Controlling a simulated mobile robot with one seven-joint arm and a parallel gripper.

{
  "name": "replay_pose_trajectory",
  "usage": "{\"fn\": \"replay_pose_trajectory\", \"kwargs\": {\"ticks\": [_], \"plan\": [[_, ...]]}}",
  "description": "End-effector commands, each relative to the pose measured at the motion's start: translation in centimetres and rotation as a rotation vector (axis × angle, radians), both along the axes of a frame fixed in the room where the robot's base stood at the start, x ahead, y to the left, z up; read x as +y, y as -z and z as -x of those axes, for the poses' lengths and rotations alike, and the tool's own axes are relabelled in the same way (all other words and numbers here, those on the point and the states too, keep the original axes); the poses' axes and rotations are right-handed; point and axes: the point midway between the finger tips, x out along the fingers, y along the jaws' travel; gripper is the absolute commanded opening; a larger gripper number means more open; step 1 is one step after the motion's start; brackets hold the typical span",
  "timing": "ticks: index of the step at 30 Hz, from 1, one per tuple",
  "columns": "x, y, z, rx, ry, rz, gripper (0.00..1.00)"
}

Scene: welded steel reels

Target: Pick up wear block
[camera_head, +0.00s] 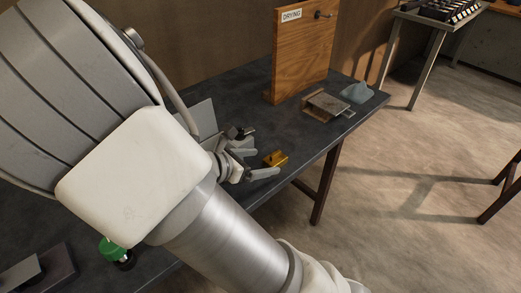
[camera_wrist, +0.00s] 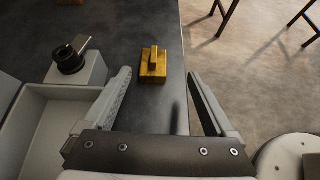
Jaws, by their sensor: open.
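The wear block appears to be the small yellow, brass-coloured block (camera_head: 275,158) with a raised ridge, on the dark bench top near its front edge. In the wrist view the block (camera_wrist: 153,68) is upright, ahead of the fingers and a little left of the middle of the gap. My gripper (camera_head: 257,162) is open and empty in the head view, close to the block. In the wrist view its two fingers (camera_wrist: 160,75) are spread wide, with bench edge and floor showing between them. No contact with the block is visible.
A grey box with a black knob (camera_wrist: 70,57) and a pale tray (camera_wrist: 50,125) are close to the left finger. The dark bench (camera_head: 305,140) ends just right of the block. A wooden DRYING panel (camera_head: 303,55) and a flat metal piece (camera_head: 328,103) are farther back.

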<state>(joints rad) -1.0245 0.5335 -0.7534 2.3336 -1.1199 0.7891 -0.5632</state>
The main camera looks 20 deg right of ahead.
Motion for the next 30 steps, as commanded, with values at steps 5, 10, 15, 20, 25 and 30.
{"fn": "replay_pose_trajectory", "kwargs": {"ticks": [5, 10, 15, 20, 25, 30], "plan": [[-0.3, 0.5, -0.5, 0.015, -0.027, 0.031, 0.90], [-1.8, 1.4, -1.1, 0.014, -0.025, 0.032, 0.90], [-3.7, 2.4, -1.9, 0.014, -0.024, 0.031, 0.90], [-5.6, 3.3, -2.7, 0.014, -0.024, 0.030, 0.90], [-6.2, 3.4, -3.0, 0.014, -0.027, 0.029, 0.90], [-6.2, 3.4, -3.0, 0.014, -0.027, 0.028, 0.90]]}}
